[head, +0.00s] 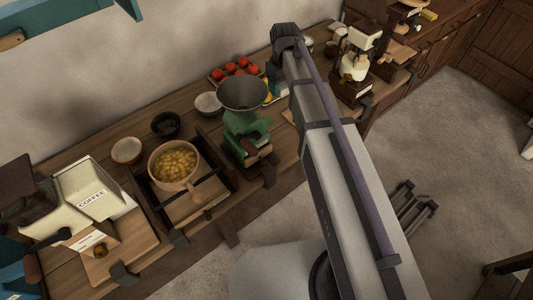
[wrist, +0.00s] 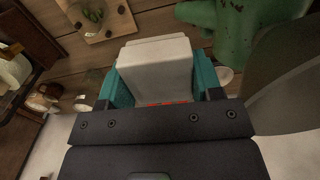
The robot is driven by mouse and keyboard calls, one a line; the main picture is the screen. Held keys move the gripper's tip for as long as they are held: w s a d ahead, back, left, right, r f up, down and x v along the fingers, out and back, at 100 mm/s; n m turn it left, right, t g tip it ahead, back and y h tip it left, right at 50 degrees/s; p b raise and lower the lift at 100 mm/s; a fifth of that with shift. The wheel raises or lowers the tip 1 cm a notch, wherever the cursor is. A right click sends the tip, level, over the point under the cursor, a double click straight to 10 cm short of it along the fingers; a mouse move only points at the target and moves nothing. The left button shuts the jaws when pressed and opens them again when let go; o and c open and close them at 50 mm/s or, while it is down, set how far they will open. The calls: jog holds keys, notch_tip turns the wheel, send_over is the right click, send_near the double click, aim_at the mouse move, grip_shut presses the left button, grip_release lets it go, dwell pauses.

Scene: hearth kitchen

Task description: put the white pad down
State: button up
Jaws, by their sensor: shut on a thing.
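The white pad (wrist: 155,68) is a pale block in the middle of the wrist view. My gripper (wrist: 160,74) is shut on it, with one teal finger on each side. The pad's lower part is hidden behind the dark gripper body, with a little red showing at its near edge. The wooden counter lies beyond the pad; I cannot tell whether the two touch. In the head view my arm crosses the middle right, and neither the gripper nor the pad can be made out clearly.
A green mill (head: 245,130) with a grey hopper (head: 242,94) stands near my arm; its green body also shows in the wrist view (wrist: 237,35). A small board (wrist: 112,24) lies near the pad. A pot (head: 174,164), bowls and red fruit (head: 236,68) crowd the counter.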

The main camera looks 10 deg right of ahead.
jog(key=b, duration=1.4)
send_over(287, 147)
notch_tip(287, 147, down, 16)
jog(key=shift+n, duration=0.4)
notch_tip(287, 147, down, 10)
jog(key=b, duration=1)
jog(key=shift+s, duration=0.1)
jog(key=shift+r+p, duration=0.3)
jog(key=shift+f, duration=0.2)
jog(key=o, duration=0.8)
jog(key=shift+o, duration=0.2)
jog(key=shift+r, duration=0.1)
notch_tip(287, 147, up, 12)
jog(key=r+p, duration=0.1)
jog(key=p, duration=1.1)
jog(key=s+m, duration=0.6)
jog(key=s, duration=0.8)
jog(key=shift+f, duration=0.4)
